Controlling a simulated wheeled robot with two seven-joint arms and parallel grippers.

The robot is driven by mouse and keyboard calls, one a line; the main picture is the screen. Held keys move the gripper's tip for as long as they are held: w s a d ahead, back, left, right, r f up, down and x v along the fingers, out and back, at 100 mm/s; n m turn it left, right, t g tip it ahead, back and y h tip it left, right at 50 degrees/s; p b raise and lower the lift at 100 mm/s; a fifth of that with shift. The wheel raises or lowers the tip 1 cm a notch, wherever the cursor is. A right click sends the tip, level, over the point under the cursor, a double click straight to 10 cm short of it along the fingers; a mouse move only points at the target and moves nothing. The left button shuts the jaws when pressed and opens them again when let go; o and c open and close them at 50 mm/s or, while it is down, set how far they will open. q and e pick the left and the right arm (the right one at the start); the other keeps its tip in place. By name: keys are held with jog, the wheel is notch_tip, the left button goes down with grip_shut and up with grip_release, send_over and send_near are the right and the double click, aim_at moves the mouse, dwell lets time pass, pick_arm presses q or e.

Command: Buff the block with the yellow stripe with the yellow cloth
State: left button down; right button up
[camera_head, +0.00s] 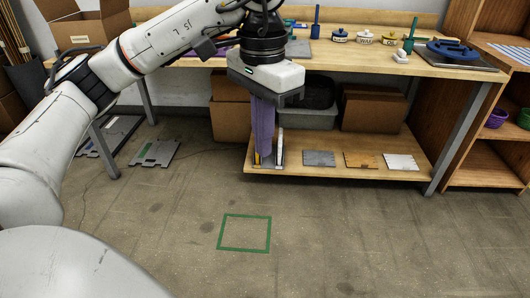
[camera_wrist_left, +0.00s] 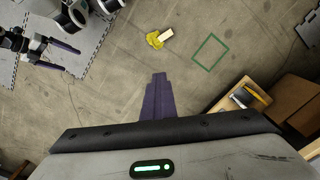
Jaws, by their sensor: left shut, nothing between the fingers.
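My left gripper (camera_head: 263,150) hangs in front of the lower shelf with its purple fingers together and nothing between them. Its fingers also show in the wrist view (camera_wrist_left: 158,95). In that view a yellow, crumpled thing that looks like the cloth (camera_wrist_left: 155,41) lies on the floor, touching or beside a small pale piece (camera_wrist_left: 166,33). Both are well apart from my left fingers and out of the head view. My right gripper (camera_wrist_left: 62,56) is at the left of the wrist view, its purple fingertips apart. I cannot tell which block has the yellow stripe.
A green square outline (camera_head: 244,233) marks open floor. Partly hidden items with yellow and white stand behind my left fingers. The workbench (camera_head: 350,60) is above.

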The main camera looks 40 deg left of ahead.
notch_tip(320, 180, up, 2)
jog(key=shift+d+p, duration=0.15)
jog(key=shift+p, duration=1.05)
